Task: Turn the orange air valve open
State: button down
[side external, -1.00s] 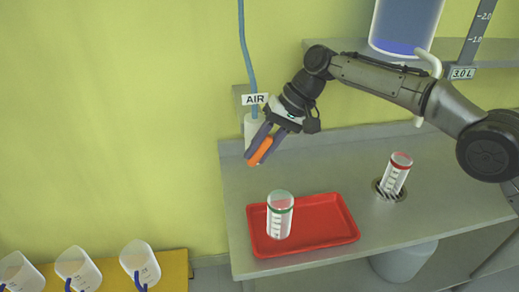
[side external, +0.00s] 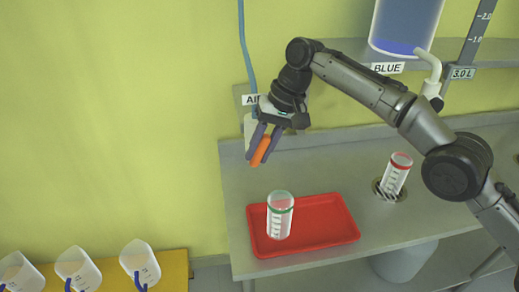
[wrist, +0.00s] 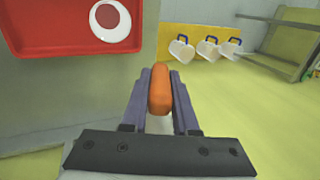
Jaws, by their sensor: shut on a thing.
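The orange air valve handle (side external: 261,151) is in front of the white valve body (side external: 248,128), below the AIR label (side external: 250,100) and a blue hose (side external: 247,50). My gripper (side external: 262,155) is shut on the orange handle, one finger on each side. In the wrist view the handle (wrist: 160,90) stands lengthwise between the two purple-grey fingers. My wrist and fingers hide part of the valve body and the label's right end.
A red tray (side external: 335,230) holds a green-ringed tube (side external: 280,217). A red-ringed tube (side external: 397,174) stands in a drain-like holder to the right. A blue-filled vessel (side external: 405,25) is above the shelf. Several white jugs (side external: 140,258) stand on a yellow surface at lower left.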

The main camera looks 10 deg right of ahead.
jog(key=shift+s, duration=0.1)
jog(key=c, duration=0.7)
grip_release()
jog(key=shift+d+r, duration=0.25)
jog(key=shift+r, duration=0.4)
jog(key=d, duration=1.2)
jog(key=shift+f, duration=0.2)
